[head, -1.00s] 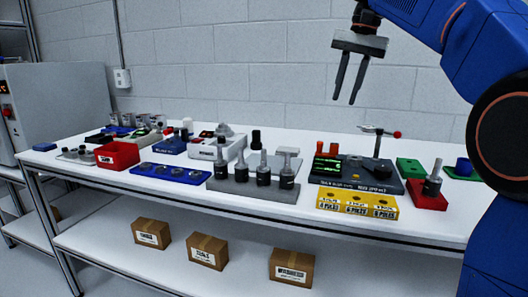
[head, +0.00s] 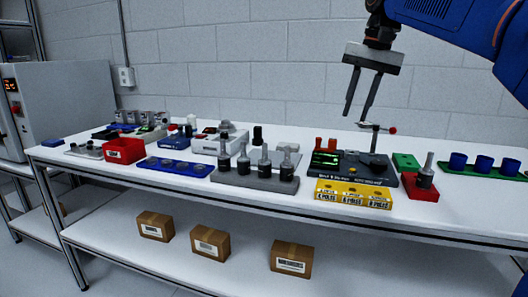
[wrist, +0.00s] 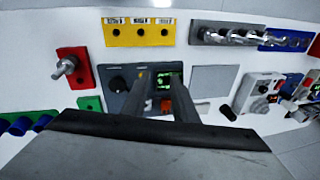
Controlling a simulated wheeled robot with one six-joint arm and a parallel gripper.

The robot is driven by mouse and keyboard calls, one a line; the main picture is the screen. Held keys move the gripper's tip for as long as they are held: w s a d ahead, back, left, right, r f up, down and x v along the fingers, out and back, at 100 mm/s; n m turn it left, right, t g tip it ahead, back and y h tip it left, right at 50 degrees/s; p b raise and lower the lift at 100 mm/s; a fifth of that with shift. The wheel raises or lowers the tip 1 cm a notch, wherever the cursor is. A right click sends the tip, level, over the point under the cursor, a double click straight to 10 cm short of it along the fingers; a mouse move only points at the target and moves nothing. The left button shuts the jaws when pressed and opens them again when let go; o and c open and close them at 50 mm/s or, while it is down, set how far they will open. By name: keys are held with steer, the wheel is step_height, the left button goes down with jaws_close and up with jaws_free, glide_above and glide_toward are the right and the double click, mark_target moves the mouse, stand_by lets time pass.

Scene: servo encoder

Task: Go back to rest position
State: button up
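My gripper (head: 361,96) hangs in the air above the back right part of the bench, fingers pointing down. Its two fingers are apart with nothing between them. In the wrist view the gripper (wrist: 166,80) also shows two separate, empty fingers over the dark test unit. My blue arm comes in from the upper right in the head view. The dark test unit (head: 345,178) with a green display stands below the gripper, well apart from it.
The white bench (head: 462,212) holds a yellow block (head: 352,200), a red block (head: 421,194) with an upright tool, a grey rack (head: 240,180), a blue tray (head: 168,172), a red bin (head: 124,155) and green plates. A grey cabinet (head: 62,100) stands at the left. The air around the gripper is clear.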

steer(key=s+d+f+n+t, duration=0.1)
steer(key=s+d+f+n, duration=0.1)
steer(key=s+f, duration=1.2)
steer(key=s+d+f+n+t+h, duration=0.1)
steer(key=s+d+f+n+t, duration=0.1)
steer(key=s+f, duration=1.2)
step_height(320, 180, down, 8)
steer(key=shift+d+r+n+h, duration=0.25)
steer(key=shift+d+n, duration=0.25)
steer(key=shift+d, duration=0.3)
